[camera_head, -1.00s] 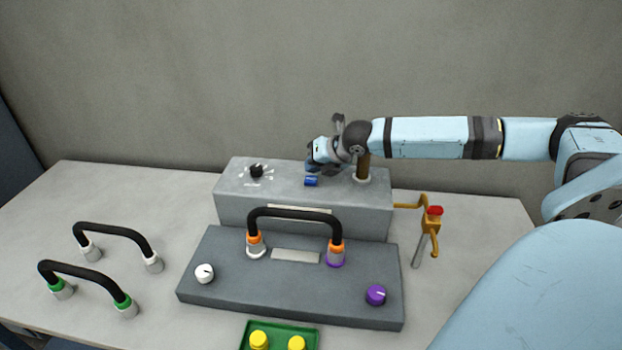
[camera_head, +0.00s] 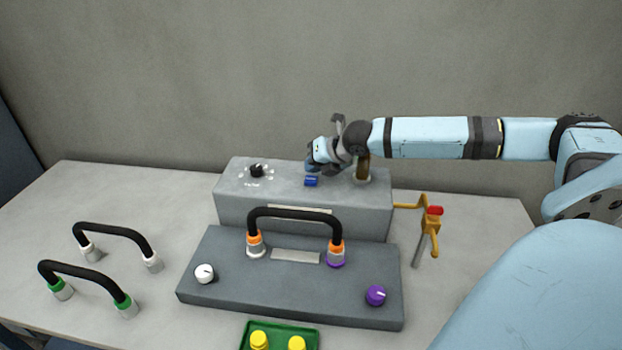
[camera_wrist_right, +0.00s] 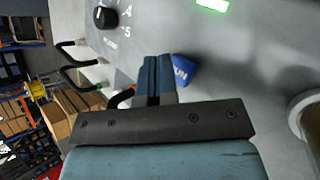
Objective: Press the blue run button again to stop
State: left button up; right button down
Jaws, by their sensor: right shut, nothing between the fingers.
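The blue run button (camera_head: 311,182) sits on top of the grey control box (camera_head: 300,217), near its middle. My right gripper (camera_head: 312,168) is shut and empty, just behind the button in the head view. In the right wrist view its closed fingers (camera_wrist_right: 158,72) are right beside the button. I cannot tell whether they touch it. My left gripper is not in view.
A black knob (camera_head: 257,171) and a brown post (camera_head: 362,169) flank the button on the box. A grey panel (camera_head: 290,290) with a black hose stands in front. A yellow bracket with a red top (camera_head: 434,212) is at right. A lit green strip (camera_wrist_right: 212,5) shows in the wrist view.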

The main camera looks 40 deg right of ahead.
dwell(0.4)
jog(key=shift+f+p, duration=0.25)
jog(key=shift+p, duration=0.15)
jog(key=shift+f, duration=0.2)
jog(key=shift+f, duration=0.55)
dwell(0.6)
jog(key=shift+r+p, duration=0.95)
jog(key=shift+p, duration=0.55)
jog(key=shift+r, duration=0.1)
